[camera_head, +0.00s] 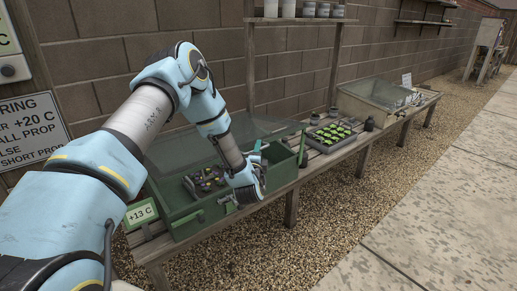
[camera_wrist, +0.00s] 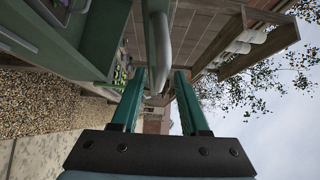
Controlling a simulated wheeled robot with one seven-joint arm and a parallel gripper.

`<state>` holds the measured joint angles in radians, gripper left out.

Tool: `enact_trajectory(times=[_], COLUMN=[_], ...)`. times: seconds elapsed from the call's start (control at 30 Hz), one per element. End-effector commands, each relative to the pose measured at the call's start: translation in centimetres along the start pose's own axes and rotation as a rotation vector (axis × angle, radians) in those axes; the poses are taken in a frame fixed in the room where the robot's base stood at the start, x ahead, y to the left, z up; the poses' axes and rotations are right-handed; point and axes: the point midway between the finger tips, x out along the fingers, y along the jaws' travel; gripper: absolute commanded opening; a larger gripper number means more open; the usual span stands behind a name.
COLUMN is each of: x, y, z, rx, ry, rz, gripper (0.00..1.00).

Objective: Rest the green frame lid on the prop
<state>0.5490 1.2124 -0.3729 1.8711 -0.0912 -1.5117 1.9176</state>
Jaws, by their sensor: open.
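The green frame (camera_head: 185,225) stands on the near end of the slatted bench. Its glazed lid (camera_head: 215,140) is raised and tilted above the box. My gripper (camera_head: 257,148) is at the frame's front side, near the lid's front edge. In the wrist view my gripper (camera_wrist: 159,75) is open, with a curved grey handle (camera_wrist: 161,45) running between its teal fingers. I cannot tell whether the fingers touch it.
A dark seedling tray (camera_head: 207,182) is inside the frame. A +13 C sign (camera_head: 141,213) stands at its left. A wall sign (camera_head: 28,128) mentions +20 C and a short prop. A tray of green seedlings (camera_head: 332,135) and another glazed frame (camera_head: 375,95) are farther along. Paving at right is clear.

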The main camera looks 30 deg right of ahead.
Motion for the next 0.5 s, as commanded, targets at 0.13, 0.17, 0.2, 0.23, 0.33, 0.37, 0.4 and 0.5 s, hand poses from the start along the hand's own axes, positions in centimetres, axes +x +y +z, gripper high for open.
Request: enact_trajectory(times=[0.13, 0.17, 0.2, 0.23, 0.33, 0.37, 0.4, 0.5], x=[0.71, 0.76, 0.79, 0.8, 0.79, 0.79, 0.78, 0.78], y=[0.04, 0.05, 0.06, 0.06, 0.06, 0.06, 0.05, 0.05], z=[0.0, -0.01, -0.01, -0.01, -0.01, -0.01, -0.01, 0.0], rx=[0.0, 0.0, 0.0, 0.0, 0.0, 0.0, 0.0, 0.0], ry=[0.001, 0.001, 0.001, 0.001, 0.001, 0.001, 0.001, 0.001], rz=[0.001, 0.001, 0.001, 0.001, 0.001, 0.001, 0.001, 0.001], gripper=[0.45, 0.45, 0.45, 0.45, 0.45, 0.45, 0.44, 0.32])
